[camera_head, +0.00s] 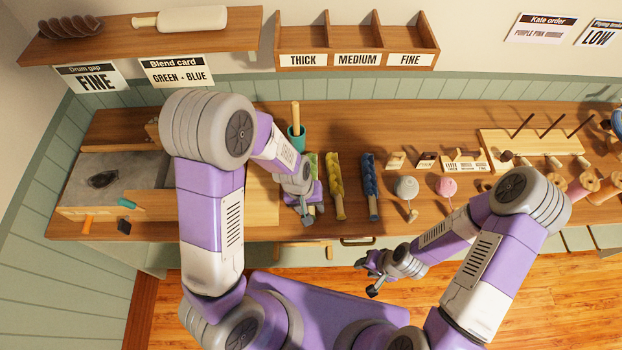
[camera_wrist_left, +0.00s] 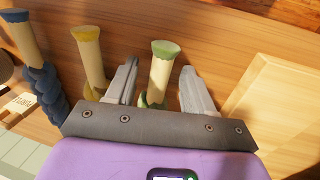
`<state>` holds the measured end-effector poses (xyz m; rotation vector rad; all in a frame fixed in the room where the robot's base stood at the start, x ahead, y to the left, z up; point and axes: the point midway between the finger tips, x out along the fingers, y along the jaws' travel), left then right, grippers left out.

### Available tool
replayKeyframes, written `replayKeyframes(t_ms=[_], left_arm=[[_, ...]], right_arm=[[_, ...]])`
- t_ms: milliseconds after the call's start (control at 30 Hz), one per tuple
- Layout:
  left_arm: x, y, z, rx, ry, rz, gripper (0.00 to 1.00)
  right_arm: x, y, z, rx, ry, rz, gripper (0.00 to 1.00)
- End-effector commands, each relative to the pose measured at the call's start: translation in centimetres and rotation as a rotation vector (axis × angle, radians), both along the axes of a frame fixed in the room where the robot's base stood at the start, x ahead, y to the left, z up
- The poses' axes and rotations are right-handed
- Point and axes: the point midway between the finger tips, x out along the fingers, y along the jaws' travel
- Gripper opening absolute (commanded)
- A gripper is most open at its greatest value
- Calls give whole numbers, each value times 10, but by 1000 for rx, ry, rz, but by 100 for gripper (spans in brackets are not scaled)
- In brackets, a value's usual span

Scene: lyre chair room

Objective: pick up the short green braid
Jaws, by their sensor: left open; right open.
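The short green braid (camera_head: 314,158) lies on the bench, mostly hidden by my left arm in the head view. In the left wrist view its pale handle with a green end (camera_wrist_left: 160,72) lies between the two fingers of my left gripper (camera_wrist_left: 160,82). A gap shows on each side of the handle. My left gripper also shows in the head view (camera_head: 306,214), low over the bench's front part. My right gripper (camera_head: 372,277) is open and empty, in front of the bench over the floor.
A yellow braid (camera_head: 337,180) lies close to the right of the green one, with a blue braid (camera_head: 370,180) beyond it. A teal cup (camera_head: 297,140) stands behind. A pale board (camera_wrist_left: 270,100) lies on the other side. Three labelled bins (camera_head: 357,60) hang on the wall.

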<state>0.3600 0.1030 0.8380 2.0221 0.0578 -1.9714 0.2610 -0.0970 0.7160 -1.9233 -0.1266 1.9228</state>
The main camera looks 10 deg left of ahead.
Motion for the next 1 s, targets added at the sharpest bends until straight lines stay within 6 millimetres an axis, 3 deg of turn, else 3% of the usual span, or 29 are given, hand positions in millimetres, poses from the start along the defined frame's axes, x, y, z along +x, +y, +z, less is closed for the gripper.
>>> replayKeyframes(t_ms=[67, 400, 733, 1000], left_arm=[[0, 0, 1, 0, 0, 0, 51], [0, 0, 1, 0, 0, 0, 0], [1, 0, 6, 0, -2, 0, 0], [1, -1, 57, -2, -6, -1, 0]], right_arm=[[0, 0, 0, 0, 0, 0, 43], [0, 0, 0, 0, 0, 0, 43], [0, 0, 2, 0, 0, 0, 43], [0, 0, 21, 0, 0, 0, 43]])
